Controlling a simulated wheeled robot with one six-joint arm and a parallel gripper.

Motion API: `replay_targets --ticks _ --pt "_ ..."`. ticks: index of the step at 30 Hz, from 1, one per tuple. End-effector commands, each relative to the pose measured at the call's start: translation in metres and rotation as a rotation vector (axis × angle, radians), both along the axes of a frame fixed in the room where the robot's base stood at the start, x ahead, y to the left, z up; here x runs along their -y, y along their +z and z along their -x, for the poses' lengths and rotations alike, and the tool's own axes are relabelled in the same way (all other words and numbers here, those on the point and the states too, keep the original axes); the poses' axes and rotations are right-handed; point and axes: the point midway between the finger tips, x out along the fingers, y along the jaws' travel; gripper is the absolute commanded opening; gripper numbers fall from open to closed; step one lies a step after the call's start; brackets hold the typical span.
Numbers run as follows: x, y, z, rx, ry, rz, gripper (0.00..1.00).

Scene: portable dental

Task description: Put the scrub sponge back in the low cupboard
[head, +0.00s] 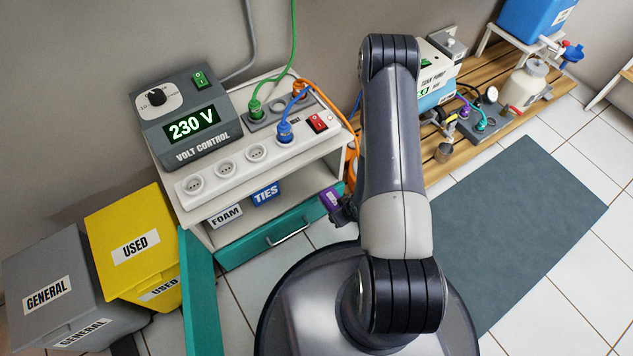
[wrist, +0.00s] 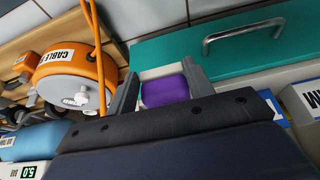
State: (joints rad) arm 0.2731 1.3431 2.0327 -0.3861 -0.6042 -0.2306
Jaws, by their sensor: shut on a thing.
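My gripper (wrist: 160,82) is shut on the scrub sponge (wrist: 164,92), which is purple with a pale layer and sits between the two grey fingers in the wrist view. In the head view the purple sponge (head: 331,199) sticks out left of my arm, near the right front of the white cabinet. The cabinet has a teal front (head: 262,238) with a metal handle, low under its open shelf. A tall teal panel (head: 199,292) stands at its left, perhaps an open door. The teal front (wrist: 238,42) also shows beside the sponge in the wrist view.
On the cabinet stand a volt control box (head: 188,122) and a white power strip (head: 240,158). Yellow (head: 133,238) and grey (head: 55,285) bins stand left. An orange cable reel (wrist: 75,75) is near my gripper.

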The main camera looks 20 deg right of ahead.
Motion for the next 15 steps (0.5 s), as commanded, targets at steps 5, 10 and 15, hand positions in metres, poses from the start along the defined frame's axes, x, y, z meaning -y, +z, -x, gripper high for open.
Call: replay_targets --ticks 5,10,15 --pt "-0.016 -0.001 -0.048 0.007 0.006 0.002 0.28" --pt "-0.025 0.0 -0.074 0.003 0.003 0.0 0.28" --pt "-0.028 0.0 -0.086 0.001 0.001 -0.001 0.28"
